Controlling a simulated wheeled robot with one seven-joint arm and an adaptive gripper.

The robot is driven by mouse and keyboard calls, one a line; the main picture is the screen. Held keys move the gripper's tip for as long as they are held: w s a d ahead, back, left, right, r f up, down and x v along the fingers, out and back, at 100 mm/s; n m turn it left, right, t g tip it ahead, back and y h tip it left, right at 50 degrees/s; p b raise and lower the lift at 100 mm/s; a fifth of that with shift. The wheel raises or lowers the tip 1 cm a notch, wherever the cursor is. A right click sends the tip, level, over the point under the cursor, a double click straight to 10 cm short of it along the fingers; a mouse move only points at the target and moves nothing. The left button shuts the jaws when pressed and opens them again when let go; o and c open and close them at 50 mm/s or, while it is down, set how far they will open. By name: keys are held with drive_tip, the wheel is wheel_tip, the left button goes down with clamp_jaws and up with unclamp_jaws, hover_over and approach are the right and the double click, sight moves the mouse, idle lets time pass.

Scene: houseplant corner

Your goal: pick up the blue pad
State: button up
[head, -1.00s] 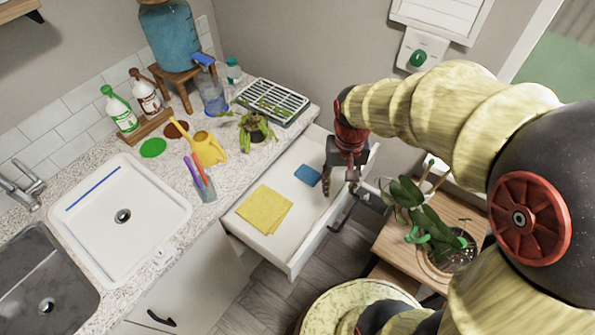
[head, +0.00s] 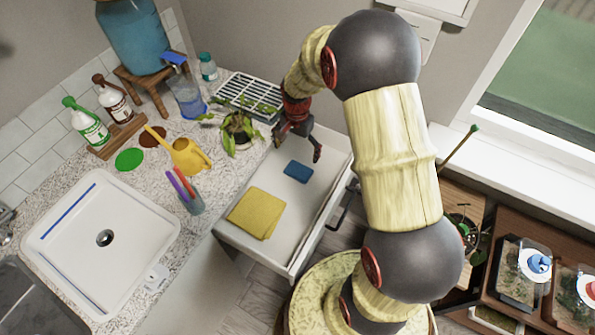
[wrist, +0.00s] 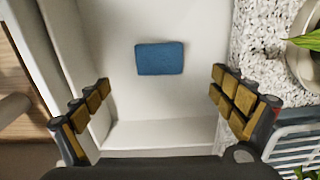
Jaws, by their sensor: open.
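The blue pad (head: 298,171) lies flat in the open white drawer (head: 290,222), towards its back end. It also shows in the wrist view (wrist: 160,58), above and between my fingertips and apart from both. My gripper (head: 298,144) hangs over the back of the drawer, just beyond the pad in the head view. It is open and empty, with its two fingers (wrist: 162,92) spread wide in the wrist view.
A folded yellow cloth (head: 257,213) lies in the drawer nearer its front. On the counter beside the drawer stand a potted plant (head: 238,132), a drying rack (head: 250,94), a yellow watering can (head: 188,156) and a cup of markers (head: 192,202).

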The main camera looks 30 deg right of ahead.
sight(298, 171)
wheel_tip(298, 171, down, 12)
drive_tip(key=b, duration=0.4)
drive_tip(key=shift+d+r, duration=0.1)
drive_tip(key=shift+r, duration=0.15)
drive_tip(key=c, duration=1.1)
drive_tip(key=shift+c, duration=0.2)
wheel_tip(298, 171, up, 10)
drive_tip(key=p, duration=0.3)
